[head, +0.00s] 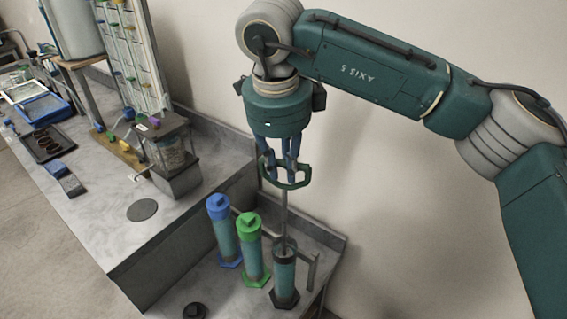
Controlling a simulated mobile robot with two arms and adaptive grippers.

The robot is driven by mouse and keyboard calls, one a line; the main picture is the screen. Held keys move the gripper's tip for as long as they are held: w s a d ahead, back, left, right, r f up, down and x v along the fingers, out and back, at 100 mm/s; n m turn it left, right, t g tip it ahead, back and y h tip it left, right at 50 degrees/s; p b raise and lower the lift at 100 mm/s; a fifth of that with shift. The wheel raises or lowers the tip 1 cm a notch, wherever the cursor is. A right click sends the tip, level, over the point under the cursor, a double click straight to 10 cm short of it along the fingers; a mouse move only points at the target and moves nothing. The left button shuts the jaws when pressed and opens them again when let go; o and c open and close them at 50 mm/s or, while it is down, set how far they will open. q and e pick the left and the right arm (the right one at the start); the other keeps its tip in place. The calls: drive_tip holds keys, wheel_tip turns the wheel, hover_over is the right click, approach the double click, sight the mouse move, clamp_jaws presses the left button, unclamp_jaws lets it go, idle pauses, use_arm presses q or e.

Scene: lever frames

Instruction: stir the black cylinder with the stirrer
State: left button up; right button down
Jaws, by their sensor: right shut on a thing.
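The black cylinder (284,276) stands upright at the right of a row of three on the lower bench, with a dark rim and dark foot. The stirrer has a dark green ring handle (308,178) and a thin grey rod that runs straight down to the top of the black cylinder. The rod's lower end is hidden inside the cylinder's mouth. My right gripper (287,180) points down above the black cylinder and is shut on the stirrer's handle. My left gripper is not in view.
A green-capped cylinder (251,250) and a blue-capped cylinder (223,232) stand close on the left. A black cap (195,310) lies at the front of the lower bench. A grey bench (110,240) with trays and a glass box is at left.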

sight(284, 198)
drive_tip(key=shift+f+b, duration=0.4)
drive_tip(key=shift+f, duration=0.4)
drive_tip(key=shift+f+b, duration=3.15)
drive_tip(key=shift+f, duration=0.6)
